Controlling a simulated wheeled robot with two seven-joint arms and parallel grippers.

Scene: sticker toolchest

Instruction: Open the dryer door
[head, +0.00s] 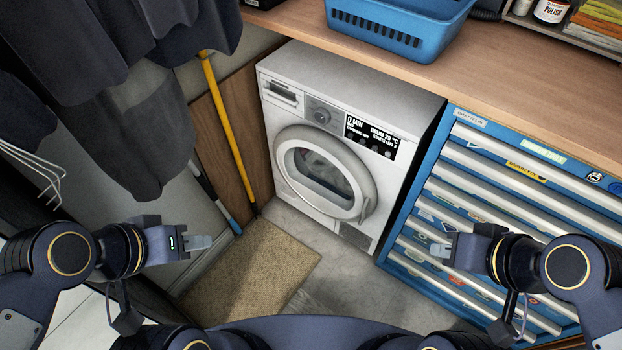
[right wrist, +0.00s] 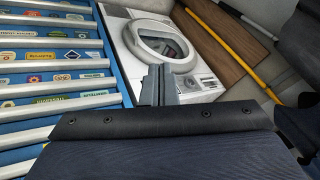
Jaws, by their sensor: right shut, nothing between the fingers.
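The white dryer (head: 330,130) stands under the wooden worktop, left of the blue tool chest. Its round door (head: 325,173), with a pale ring and dark glass, looks shut. The dryer door also shows in the right wrist view (right wrist: 163,43), beyond the fingers. My left gripper (head: 203,242) is left of and apart from the dryer, above the floor mat; its jaw gap cannot be made out. My right gripper (head: 437,249) is in front of the tool chest, right of the door. It is shut and empty, and its fingers also show in the right wrist view (right wrist: 158,84).
The blue tool chest (head: 480,205) with stickered drawers stands close to the dryer's right side. A blue basket (head: 400,28) sits on the worktop (head: 500,85). A yellow pole (head: 225,125) leans at left near hanging dark clothes (head: 120,100). A beige mat (head: 250,275) lies on the floor.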

